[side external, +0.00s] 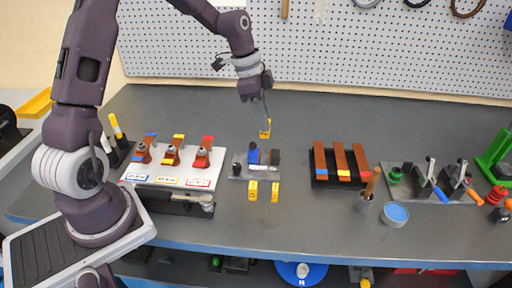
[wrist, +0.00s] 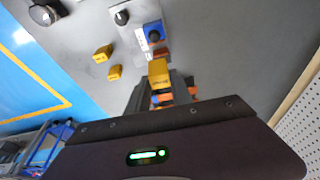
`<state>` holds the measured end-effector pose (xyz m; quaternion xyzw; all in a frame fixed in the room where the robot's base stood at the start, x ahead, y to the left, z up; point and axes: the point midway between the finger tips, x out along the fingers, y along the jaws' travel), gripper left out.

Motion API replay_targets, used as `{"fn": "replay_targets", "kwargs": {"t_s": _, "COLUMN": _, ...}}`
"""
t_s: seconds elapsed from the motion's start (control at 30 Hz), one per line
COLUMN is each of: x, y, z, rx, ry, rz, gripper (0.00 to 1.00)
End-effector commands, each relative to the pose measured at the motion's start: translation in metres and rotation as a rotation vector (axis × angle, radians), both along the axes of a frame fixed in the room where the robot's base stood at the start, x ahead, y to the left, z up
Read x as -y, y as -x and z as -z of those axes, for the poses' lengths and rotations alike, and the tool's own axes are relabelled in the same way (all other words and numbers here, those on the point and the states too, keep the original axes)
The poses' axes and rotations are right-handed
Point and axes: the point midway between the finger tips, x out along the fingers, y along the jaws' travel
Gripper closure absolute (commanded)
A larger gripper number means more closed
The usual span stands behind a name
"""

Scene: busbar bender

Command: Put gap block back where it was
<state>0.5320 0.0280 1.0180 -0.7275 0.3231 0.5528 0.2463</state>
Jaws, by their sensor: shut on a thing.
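My gripper (side external: 265,121) is shut on a yellow gap block (side external: 265,133), held behind the small bender (side external: 238,168). In the wrist view the held yellow block (wrist: 158,69) sits at the tips of my gripper (wrist: 162,90). Whether it touches the table is hard to tell. Two more yellow blocks stand on the table in front of the bender, a left one (side external: 253,190) and a right one (side external: 275,191). The bender has a grey base plate, a blue part (side external: 253,155) and dark posts. It also shows in the wrist view (wrist: 127,38).
A white labelled rack (side external: 150,177) with blue, yellow and red-tipped copper pieces stands left. A dark tray (side external: 320,184) with copper bars lies right of the bender. A pegboard (side external: 330,50) closes the back.

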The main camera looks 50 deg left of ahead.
Motion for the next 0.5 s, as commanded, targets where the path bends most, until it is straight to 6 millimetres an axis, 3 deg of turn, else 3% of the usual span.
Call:
{"fn": "replay_targets", "kwargs": {"t_s": 0.17, "x": 0.013, "y": 0.034, "z": 0.002, "rx": -0.004, "ry": 0.003, "rz": 0.365, "gripper": 1.0}}
{"fn": "replay_targets", "kwargs": {"t_s": 0.4, "x": 0.032, "y": 0.103, "z": 0.006, "rx": -0.004, "ry": 0.003, "rz": 1.143, "gripper": 1.0}}
{"fn": "replay_targets", "kwargs": {"t_s": 0.5, "x": 0.034, "y": 0.123, "z": 0.006, "rx": -0.003, "ry": 0.0, "rz": 1.379, "gripper": 1.0}}
